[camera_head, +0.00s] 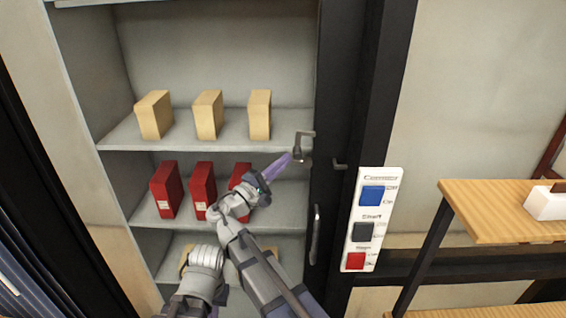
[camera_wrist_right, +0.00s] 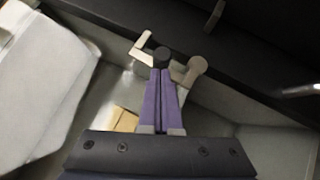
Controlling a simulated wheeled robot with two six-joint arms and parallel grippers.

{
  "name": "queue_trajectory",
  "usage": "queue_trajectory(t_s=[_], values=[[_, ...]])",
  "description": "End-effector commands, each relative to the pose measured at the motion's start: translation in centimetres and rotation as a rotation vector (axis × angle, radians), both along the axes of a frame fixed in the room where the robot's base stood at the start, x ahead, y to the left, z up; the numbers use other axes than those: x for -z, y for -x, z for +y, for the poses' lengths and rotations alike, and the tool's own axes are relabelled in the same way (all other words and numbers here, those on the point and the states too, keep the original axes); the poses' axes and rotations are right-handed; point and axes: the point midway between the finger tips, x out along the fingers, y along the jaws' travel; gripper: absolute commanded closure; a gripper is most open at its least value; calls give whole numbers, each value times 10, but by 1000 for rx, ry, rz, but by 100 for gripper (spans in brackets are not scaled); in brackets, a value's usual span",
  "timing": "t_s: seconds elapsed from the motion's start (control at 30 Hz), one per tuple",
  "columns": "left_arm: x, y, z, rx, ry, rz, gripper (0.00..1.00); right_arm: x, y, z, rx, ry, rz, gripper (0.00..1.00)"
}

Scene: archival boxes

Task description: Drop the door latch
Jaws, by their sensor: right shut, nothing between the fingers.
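The door latch (camera_head: 304,136) is a small bent grey lever with a darker rounded end, at the dark upright on the right of the shelves. In the wrist view, a pale bent piece of the latch (camera_wrist_right: 146,46) shows near a dark round knob and a paler rounded end. My right gripper (camera_head: 289,157) has slim purple fingers, shut and empty. Its tips are at the lower end of the latch; in the wrist view the fingers (camera_wrist_right: 161,75) end just below the dark knob. I cannot tell whether they touch it. My left gripper is not in view.
The shelves hold tan boxes (camera_head: 208,115) above and red boxes (camera_head: 203,188) below, one partly behind my right arm. A door handle (camera_head: 315,235), a small catch (camera_head: 340,165) and a button panel (camera_head: 370,220) are to the right. A wooden table (camera_head: 500,212) stands farther right.

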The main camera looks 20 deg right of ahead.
Motion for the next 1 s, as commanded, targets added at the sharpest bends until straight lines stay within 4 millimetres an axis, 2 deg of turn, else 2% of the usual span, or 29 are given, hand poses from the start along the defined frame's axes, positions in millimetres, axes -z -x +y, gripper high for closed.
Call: queue_trajectory(t_s=[0.17, 0.47, 0.67, 0.83, 1.0], values=[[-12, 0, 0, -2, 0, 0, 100, -6, 0, -2, 0, -33, -9, 100], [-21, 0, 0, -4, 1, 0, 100, -9, 1, -4, -1, -80, -23, 100], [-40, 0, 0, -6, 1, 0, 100, -17, 2, -7, 0, -148, -42, 100], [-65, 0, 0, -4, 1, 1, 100, -26, 4, -14, 2, -247, -71, 100], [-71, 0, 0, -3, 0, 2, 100, -29, 8, -23, 2, -268, -78, 100]])
